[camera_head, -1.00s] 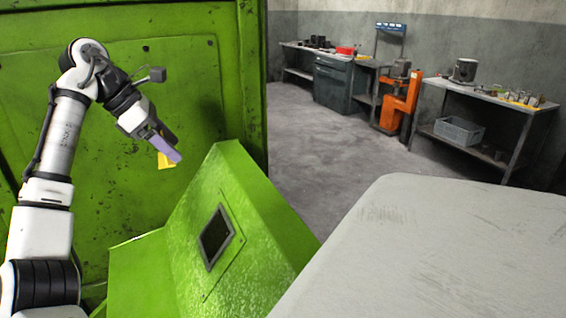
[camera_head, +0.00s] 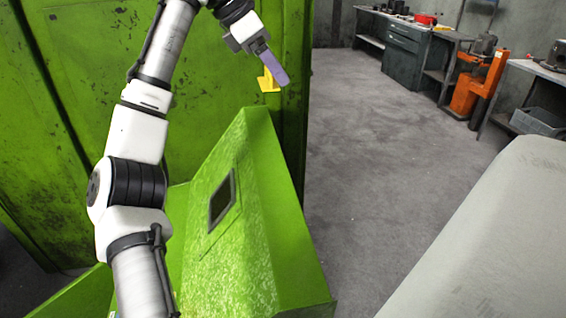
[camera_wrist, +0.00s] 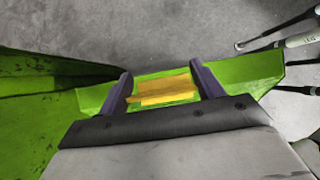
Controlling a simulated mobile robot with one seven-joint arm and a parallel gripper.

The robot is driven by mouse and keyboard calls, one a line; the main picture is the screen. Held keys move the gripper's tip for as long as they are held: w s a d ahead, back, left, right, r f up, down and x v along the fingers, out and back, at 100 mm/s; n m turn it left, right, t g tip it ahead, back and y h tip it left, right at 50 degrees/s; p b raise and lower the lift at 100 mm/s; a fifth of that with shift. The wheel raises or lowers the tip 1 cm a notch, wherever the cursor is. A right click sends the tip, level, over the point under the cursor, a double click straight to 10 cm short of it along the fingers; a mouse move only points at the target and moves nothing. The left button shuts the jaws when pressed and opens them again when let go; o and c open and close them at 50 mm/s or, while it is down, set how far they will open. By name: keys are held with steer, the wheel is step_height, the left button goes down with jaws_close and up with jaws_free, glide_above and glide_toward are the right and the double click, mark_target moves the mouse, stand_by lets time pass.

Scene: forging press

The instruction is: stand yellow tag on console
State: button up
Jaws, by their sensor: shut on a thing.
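The yellow tag (camera_head: 268,82) is held in my gripper (camera_head: 275,70), above the top of the green console (camera_head: 262,180) in the head view. In the wrist view the tag (camera_wrist: 165,89) lies between the two purple fingers of my gripper (camera_wrist: 163,88), and the green console (camera_wrist: 240,75) shows beneath and beyond it. The tag looks like a bent plate with a wider lower part. The near finger hides part of it in the head view. A gap shows between the tag and the console top.
A tall green press wall (camera_head: 90,110) stands behind my arm. A grey rounded surface (camera_head: 500,230) is at the right front. Benches (camera_head: 405,45) and an orange stand (camera_head: 475,88) are at the back right. Open grey floor (camera_head: 370,150) lies between.

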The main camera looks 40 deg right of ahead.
step_height(320, 180, down, 20)
steer(key=shift+r+p, duration=0.1)
steer(key=shift+p, duration=1.15)
steer(key=o, duration=0.9)
steer(key=shift+o, duration=0.2)
steer(key=b+v, duration=0.2)
steer(key=v, duration=1)
steer(key=shift+b, duration=0.35)
